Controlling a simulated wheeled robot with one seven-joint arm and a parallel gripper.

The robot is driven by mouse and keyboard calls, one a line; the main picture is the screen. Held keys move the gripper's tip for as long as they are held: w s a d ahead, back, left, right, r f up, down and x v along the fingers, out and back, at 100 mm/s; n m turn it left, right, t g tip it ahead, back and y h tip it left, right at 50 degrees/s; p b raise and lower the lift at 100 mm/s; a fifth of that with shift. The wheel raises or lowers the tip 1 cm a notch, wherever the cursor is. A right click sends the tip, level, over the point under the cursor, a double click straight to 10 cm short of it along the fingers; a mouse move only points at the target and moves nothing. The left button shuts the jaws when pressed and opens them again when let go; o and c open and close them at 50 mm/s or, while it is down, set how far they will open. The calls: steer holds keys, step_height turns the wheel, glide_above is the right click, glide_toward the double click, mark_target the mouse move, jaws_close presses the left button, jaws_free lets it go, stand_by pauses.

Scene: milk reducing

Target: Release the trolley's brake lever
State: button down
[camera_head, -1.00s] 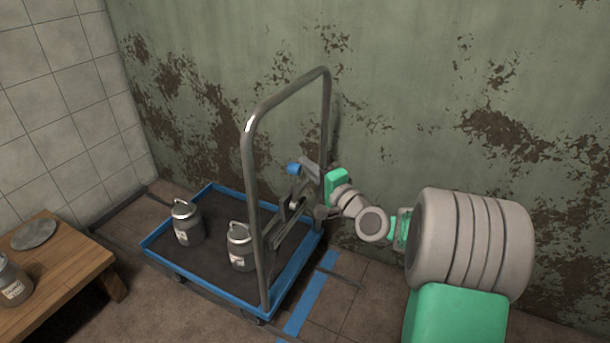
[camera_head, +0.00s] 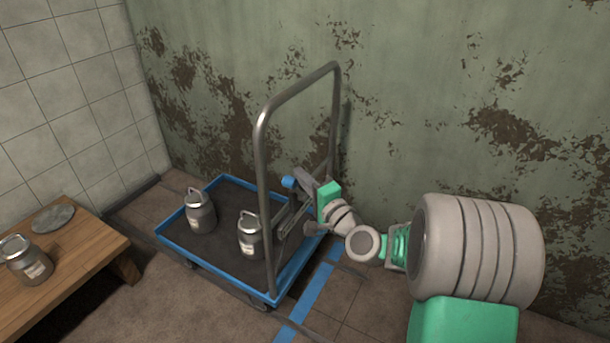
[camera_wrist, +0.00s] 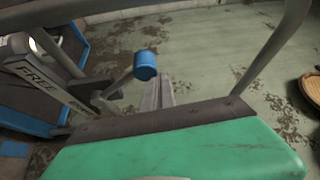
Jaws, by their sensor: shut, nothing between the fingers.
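The trolley (camera_head: 168,240) has a blue rim, a dark deck and a tall metal push handle. Its brake lever has a blue knob (camera_head: 289,182), low inside the handle frame. In the wrist view the knob (camera_wrist: 145,65) tops a thin grey rod, beside a grey plate (camera_wrist: 38,72) lettered "FREE"; a second label is too small to read. My gripper (camera_head: 304,176) is shut and empty, just right of the knob. In the wrist view its grey fingers (camera_wrist: 158,90) show right of and below the knob; I cannot tell whether they touch the lever.
Two metal milk cans (camera_head: 201,213) stand on the trolley deck. A wooden table (camera_head: 80,262) at the left holds another can (camera_head: 27,260) and a round lid (camera_head: 53,218). The peeling green wall (camera_head: 420,90) is close behind. Blue tape (camera_head: 309,307) marks the floor.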

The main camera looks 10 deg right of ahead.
steer(key=shift+s+a+f, duration=0.25)
steer(key=shift+a+f, duration=0.2)
steer(key=shift+a, duration=0.1)
steer(key=w+d+r+p, duration=0.1)
steer(key=d+r+p, duration=0.1)
steer(key=d+r, duration=0.1)
steer(key=s+d+f, duration=0.2)
steer(key=s+d, duration=0.2)
steer(key=s, duration=0.3)
steer(key=shift+d+f, duration=0.35)
steer(key=shift+f, duration=0.05)
steer(key=shift+s, duration=0.1)
